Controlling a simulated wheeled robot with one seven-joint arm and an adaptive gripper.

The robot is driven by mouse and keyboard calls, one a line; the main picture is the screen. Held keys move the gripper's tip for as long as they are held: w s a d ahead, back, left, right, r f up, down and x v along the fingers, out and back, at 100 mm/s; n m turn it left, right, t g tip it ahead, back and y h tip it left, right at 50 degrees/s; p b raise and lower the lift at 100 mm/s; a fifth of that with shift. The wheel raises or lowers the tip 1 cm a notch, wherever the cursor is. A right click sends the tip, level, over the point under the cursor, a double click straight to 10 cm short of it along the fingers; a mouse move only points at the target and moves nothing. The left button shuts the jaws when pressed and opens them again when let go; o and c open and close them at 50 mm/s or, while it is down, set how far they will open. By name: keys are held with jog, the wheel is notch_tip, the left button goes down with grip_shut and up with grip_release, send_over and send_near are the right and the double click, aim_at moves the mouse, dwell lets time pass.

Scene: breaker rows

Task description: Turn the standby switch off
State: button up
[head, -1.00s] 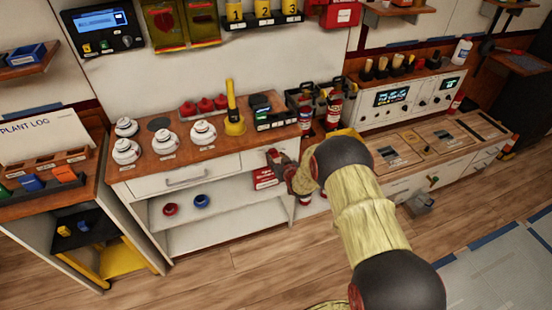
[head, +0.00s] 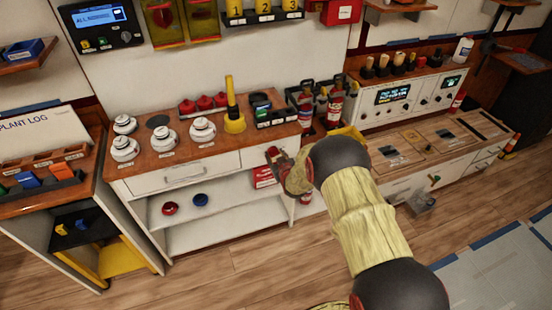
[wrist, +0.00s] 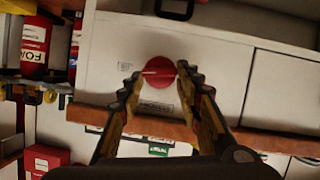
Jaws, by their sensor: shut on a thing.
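A round red switch (wrist: 159,72) with a pale line across it sits on a white panel in the wrist view.
The counter edge (wrist: 232,136) runs close by my fingers. Fire extinguishers (head: 335,108) stand just right of the cabinet. A drawer handle (head: 184,176) is to the left. Open shelves with a red ring (head: 170,208) and a blue ring (head: 201,200) lie below.

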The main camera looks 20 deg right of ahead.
jog(key=n, duration=0.1)
jog(key=n+h+b, duration=0.2)
jog(key=shift+a+f, duration=0.25)
jog(key=shift+a, duration=0.15)
jog(key=n, duration=0.1)
jog(key=n+h, duration=0.1)
jog(key=shift+a+f+n+t+b, duration=0.2)
jog(key=shift+n+t+b, duration=0.2)
jog(key=shift+a+f+n+t+h+b, duration=0.15)
jog(key=shift+n+t+h+b, duration=0.25)
jog(key=shift+n, duration=0.6)
jog(key=shift+d+f+n+t+h+b, duration=0.1)
jog(key=shift+n+t+h+b, duration=0.25)
jog(key=shift+n, duration=0.65)
jog(key=shift+a+f+n+t+h+b, duration=0.15)
jog(key=shift+n+t+h, duration=0.3)
jog(key=shift+n, duration=0.55)
jog(key=o, duration=1.2)
jog(key=shift+d, duration=0.1)
jog(key=shift+c, duration=0.2)
jog(key=shift+s, duration=0.1)
jog(key=v, duration=1.1)
jog(key=shift+s+a, duration=0.3)
jog(key=shift+s, duration=0.05)
